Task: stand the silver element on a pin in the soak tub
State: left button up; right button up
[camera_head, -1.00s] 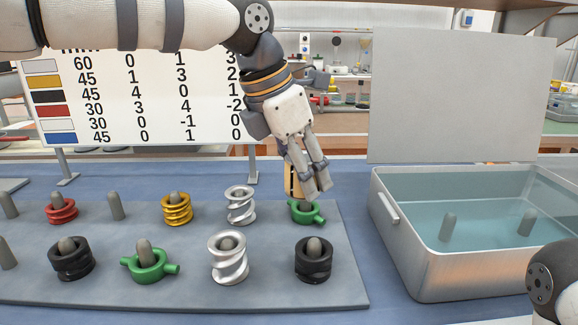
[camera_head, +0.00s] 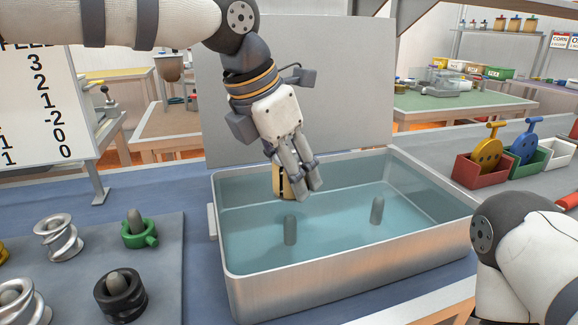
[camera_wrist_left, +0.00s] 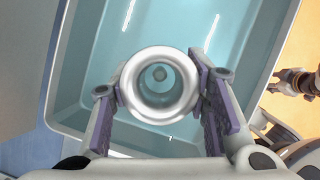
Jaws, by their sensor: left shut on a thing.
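My left gripper (camera_head: 300,188) is shut on the silver element and holds it over the soak tub (camera_head: 350,285), above the water. In the left wrist view the silver element (camera_wrist_left: 128,86) is a pale ring seen end-on between my fingers (camera_wrist_left: 160,112). A pin tip shows through its hole, slightly above centre. In the head view the fingers hide much of it, and the visible side looks tan. Two grey pins stand in the tub, a nearer left one (camera_head: 290,230) and a right one (camera_head: 376,210); both look bare. My right gripper does not show clearly.
The pin board at left holds silver screws (camera_head: 58,237), a green element (camera_head: 138,234) and a black one (camera_head: 120,294). The tub's raised lid (camera_head: 350,90) stands behind it. My right arm is near the tub's right front corner. Red and green bins (camera_head: 482,168) lie right.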

aim_at(287, 219)
pick_arm(q)
jog(key=shift+a+f, duration=0.15)
jog(key=shift+f, duration=3.2)
jog(key=shift+f, duration=0.15)
jog(key=shift+f, duration=1.35)
jog(key=o, duration=1.5)
jog(key=shift+o, duration=0.2)
jog(key=v, duration=1.2)
